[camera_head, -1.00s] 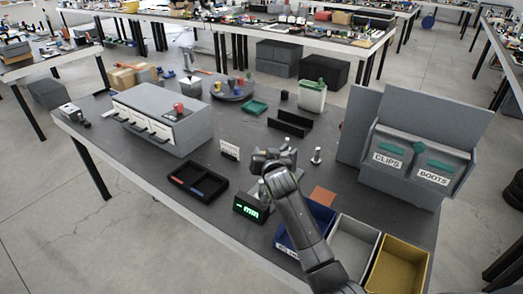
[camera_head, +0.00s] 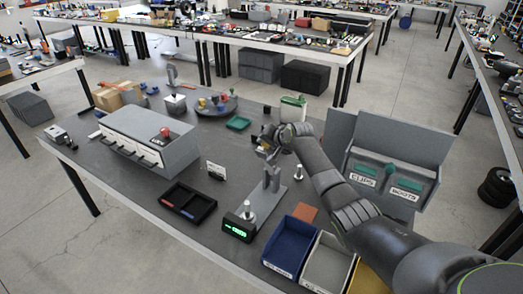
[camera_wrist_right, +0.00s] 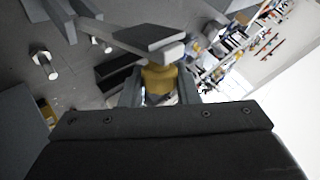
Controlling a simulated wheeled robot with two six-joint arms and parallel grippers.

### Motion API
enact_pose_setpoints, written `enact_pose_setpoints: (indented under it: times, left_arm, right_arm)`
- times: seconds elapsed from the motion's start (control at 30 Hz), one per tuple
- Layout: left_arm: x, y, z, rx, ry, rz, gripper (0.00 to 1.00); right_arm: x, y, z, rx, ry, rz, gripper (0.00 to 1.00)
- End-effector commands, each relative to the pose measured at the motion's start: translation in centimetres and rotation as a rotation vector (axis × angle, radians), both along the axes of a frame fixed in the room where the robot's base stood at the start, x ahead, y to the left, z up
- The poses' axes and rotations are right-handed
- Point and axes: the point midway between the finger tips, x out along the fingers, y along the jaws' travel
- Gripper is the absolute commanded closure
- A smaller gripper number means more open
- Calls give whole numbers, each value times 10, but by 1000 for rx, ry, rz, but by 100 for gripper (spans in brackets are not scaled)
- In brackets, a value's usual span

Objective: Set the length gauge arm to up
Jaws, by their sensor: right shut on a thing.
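The length gauge has a box with a lit green display (camera_head: 238,228) and a grey base plate (camera_head: 264,203) with a grey upright (camera_head: 271,180). My right gripper (camera_head: 266,146) is above and behind the upright, its fingers small in the head view. In the right wrist view the right gripper (camera_wrist_right: 160,88) is shut on a brass-coloured piece (camera_wrist_right: 160,78). A grey bar with a pale end (camera_wrist_right: 171,52) lies just beyond this piece. I cannot tell whether the piece is joined to the bar. My left gripper is not in view.
A metal pin (camera_head: 298,173) stands right of the upright. Blue (camera_head: 289,248) and grey (camera_head: 325,262) bins line the front edge. A black tray (camera_head: 188,207) is left of the gauge. A lidded grey box (camera_head: 390,180) stands at right.

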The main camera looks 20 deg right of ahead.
Motion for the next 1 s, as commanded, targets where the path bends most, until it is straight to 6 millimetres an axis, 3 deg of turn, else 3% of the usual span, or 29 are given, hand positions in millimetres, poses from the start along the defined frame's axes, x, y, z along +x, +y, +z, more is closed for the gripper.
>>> enact_pose_setpoints:
  times: [0.33, 0.87, 0.9, 1.0]
  left_arm:
    - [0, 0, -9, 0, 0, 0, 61]
    - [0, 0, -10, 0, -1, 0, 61]
    - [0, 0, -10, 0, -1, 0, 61]
    - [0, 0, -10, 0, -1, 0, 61]
  right_arm:
    - [12, -16, 3, 18, 12, -1, 100]
    - [14, -19, 4, 15, 9, -1, 100]
    - [14, -19, 4, 15, 9, -1, 69]
    - [14, -18, 4, 15, 10, -1, 56]
